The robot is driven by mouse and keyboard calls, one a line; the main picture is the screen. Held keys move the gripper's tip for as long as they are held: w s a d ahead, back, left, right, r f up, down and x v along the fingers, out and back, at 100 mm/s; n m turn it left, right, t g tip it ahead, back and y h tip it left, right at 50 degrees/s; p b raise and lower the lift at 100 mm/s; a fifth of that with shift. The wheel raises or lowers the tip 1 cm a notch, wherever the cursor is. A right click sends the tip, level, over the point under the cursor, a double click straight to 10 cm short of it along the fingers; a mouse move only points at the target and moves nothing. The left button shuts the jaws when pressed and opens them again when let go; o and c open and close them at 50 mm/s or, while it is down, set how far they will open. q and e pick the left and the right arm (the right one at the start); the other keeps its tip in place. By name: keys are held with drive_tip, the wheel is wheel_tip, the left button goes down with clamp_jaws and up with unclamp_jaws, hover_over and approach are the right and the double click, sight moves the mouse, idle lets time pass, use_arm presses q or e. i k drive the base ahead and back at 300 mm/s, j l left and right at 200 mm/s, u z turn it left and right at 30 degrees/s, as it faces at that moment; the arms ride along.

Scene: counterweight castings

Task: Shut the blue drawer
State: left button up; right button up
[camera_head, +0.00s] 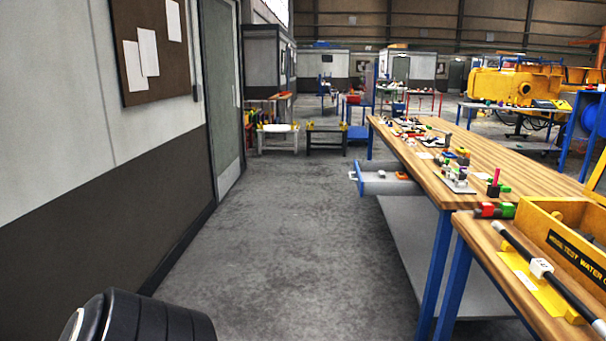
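The blue drawer (359,178) is open. It sticks out to the left from under the wooden top of the workbench (420,172), over the aisle. A small pale handle shows on its front face. Inside it lie a few small items, one reddish (381,174) and one pale. Part of the drawer's inside is hidden under the bench top. Neither of my grippers is in view.
The grey floor (270,230) left of the bench is clear. A wall (80,190) bounds it on the left. A nearer bench (480,240) with a yellow box (570,235) stands at right. Small parts cover the bench top; a low shelf is below.

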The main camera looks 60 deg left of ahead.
sight(365, 172)
drive_tip(key=j+u, duration=0.3)
drive_tip(key=u, duration=0.2)
drive_tip(key=i+j+u, duration=0.2)
drive_tip(key=u, duration=0.25)
drive_tip(key=i+j+u, duration=0.55)
drive_tip(key=i+j, duration=0.4)
drive_tip(key=i+z, duration=0.2)
drive_tip(key=z, duration=0.15)
drive_tip(key=i+j+z, duration=0.15)
drive_tip(key=z, duration=0.2)
drive_tip(key=i+j+z, duration=0.35)
drive_tip(key=i+j, duration=0.9)
drive_tip(key=j, duration=0.25)
drive_tip(key=i+j, duration=0.35)
drive_tip(key=j+z, duration=0.05)
drive_tip(key=j, duration=0.05)
